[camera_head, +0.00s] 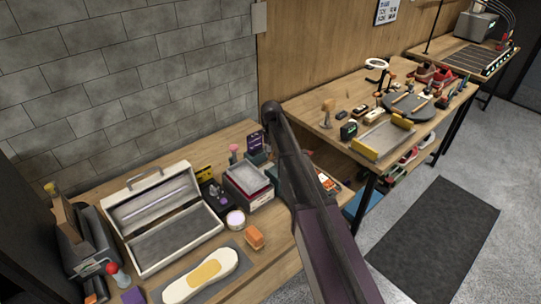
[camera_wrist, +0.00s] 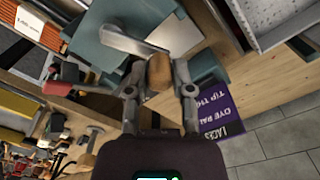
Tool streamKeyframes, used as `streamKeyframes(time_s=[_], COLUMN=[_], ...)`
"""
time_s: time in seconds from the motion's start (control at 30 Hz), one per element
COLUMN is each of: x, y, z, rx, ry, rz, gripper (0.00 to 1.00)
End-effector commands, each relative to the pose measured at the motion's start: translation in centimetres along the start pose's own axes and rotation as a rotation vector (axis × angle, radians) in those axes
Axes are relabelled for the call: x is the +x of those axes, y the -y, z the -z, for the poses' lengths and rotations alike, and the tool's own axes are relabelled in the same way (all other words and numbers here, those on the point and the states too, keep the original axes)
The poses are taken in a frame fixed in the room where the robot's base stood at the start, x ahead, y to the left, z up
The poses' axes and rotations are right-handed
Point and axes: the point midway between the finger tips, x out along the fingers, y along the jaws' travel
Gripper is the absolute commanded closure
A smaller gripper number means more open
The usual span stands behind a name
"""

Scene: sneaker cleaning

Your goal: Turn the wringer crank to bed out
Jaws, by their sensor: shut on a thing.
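In the wrist view my gripper (camera_wrist: 158,80) is shut on the brown wooden knob (camera_wrist: 159,70) of the wringer crank, with one finger on each side of it. The crank's silver arm (camera_wrist: 128,41) runs from the knob toward the upper left, across the teal wringer body (camera_wrist: 172,32). A red-ended lever (camera_wrist: 60,88) sticks out at the left of the wringer. In the head view my dark arm covers most of the wringer and hides my gripper; only a teal part (camera_head: 262,160) shows beside it. The wringer's bed position cannot be told.
A purple card (camera_wrist: 222,113) lies close to the right finger. In the head view an open metal toolbox (camera_head: 165,240), a white box with a red tray (camera_head: 247,180), an orange brush (camera_head: 254,237) and a white sole (camera_head: 200,276) crowd the bench. A second bench (camera_head: 340,128) stands right.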

Motion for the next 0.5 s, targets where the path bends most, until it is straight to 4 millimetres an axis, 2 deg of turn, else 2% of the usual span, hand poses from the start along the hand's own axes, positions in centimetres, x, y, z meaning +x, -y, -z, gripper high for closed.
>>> streamKeyframes(time_s=[0.2,0.5], x=[0.0,0.0], y=[-0.5,-1.1], z=[0.9,1.4], rx=[0.185,0.347], ry=[0.001,0.002], rz=[0.0,0.0], gripper=[1.0,1.0])
